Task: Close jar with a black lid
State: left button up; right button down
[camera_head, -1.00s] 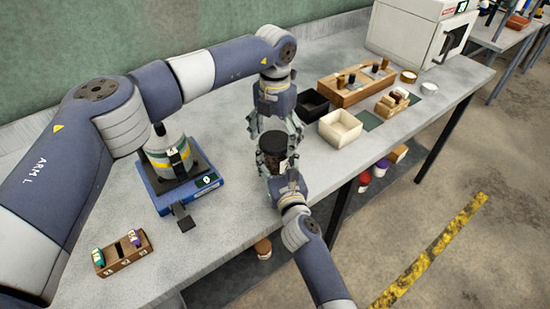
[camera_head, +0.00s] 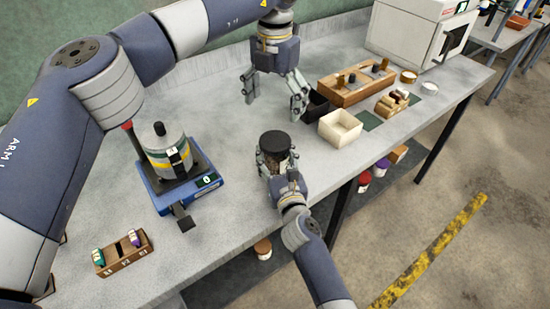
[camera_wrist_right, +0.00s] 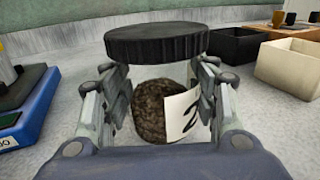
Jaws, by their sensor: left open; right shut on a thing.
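The jar (camera_wrist_right: 150,112) has clear walls, dark brown grainy contents and a white label with a dark mark. The black lid (camera_head: 275,141) sits on top of the jar's mouth and looks level; the lid also shows in the right wrist view (camera_wrist_right: 157,43). My right gripper (camera_head: 275,168) is shut on the jar, its fingers on both sides below the lid, in the right wrist view too (camera_wrist_right: 160,105). The jar is upright near the table's front edge. My left gripper (camera_head: 275,100) is open and empty, above and behind the lid, apart from it.
A blue scale (camera_head: 185,190) with a grey and yellow canister (camera_head: 165,150) stands to the left. A white bin (camera_head: 340,128) and a black bin (camera_head: 316,106) are right of the jar. A wooden rack (camera_head: 125,255) lies front left. The table around the jar is clear.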

pick_arm(q)
jog(key=shift+r, duration=0.8)
pick_arm(e)
jog(key=c, duration=0.5)
grip_release()
jog(key=v, duration=1.2)
